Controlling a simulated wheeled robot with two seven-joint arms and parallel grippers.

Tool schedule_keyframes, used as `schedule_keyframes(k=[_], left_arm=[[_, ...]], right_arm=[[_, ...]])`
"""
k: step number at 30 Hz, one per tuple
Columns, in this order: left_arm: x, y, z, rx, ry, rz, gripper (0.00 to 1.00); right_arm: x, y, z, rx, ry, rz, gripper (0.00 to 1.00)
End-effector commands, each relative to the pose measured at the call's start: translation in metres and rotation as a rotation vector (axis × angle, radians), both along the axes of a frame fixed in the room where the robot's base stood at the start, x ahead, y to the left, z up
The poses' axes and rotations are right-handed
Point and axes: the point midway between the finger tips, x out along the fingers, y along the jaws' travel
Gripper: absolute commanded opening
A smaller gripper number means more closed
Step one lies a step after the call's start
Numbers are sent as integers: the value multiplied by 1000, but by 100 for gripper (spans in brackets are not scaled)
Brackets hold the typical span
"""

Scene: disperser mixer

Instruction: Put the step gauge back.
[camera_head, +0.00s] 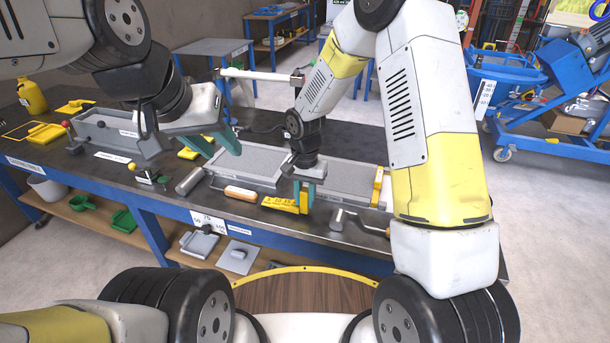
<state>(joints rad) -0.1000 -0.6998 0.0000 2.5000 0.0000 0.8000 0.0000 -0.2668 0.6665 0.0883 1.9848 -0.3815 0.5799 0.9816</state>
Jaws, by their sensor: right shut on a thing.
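The yellow step gauge (283,204) has a stepped shape with dark markings. It is at the front of the dark workbench (150,205), in front of the grey trays. My right gripper (304,200) points down with its teal fingers shut on the gauge's right, taller end. I cannot tell whether the gauge touches the bench top. No gauge holder is clearly recognisable.
Two grey trays (338,180) fill the bench middle. A wooden-handled tool (240,193) and a metal cylinder (190,181) lie left of the gauge. A metal scoop (338,220) lies right. A yellow block (377,186) stands at the right tray's end. Small knobs (132,167) stand left.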

Motion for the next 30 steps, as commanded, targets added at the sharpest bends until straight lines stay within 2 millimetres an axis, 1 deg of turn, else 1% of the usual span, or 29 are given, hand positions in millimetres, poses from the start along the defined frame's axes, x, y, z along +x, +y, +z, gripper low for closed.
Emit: schedule_keyframes(k=[4, 17, 30], left_arm=[[0, 0, 0, 0, 0, 0, 36], [0, 0, 0, 0, 0, 0, 36], [0, 0, 0, 0, 0, 0, 36]], right_arm=[[0, 0, -5, 1, 0, 0, 0], [0, 0, -6, 1, 0, 0, 0], [0, 0, -14, 0, 0, 0, 0]])
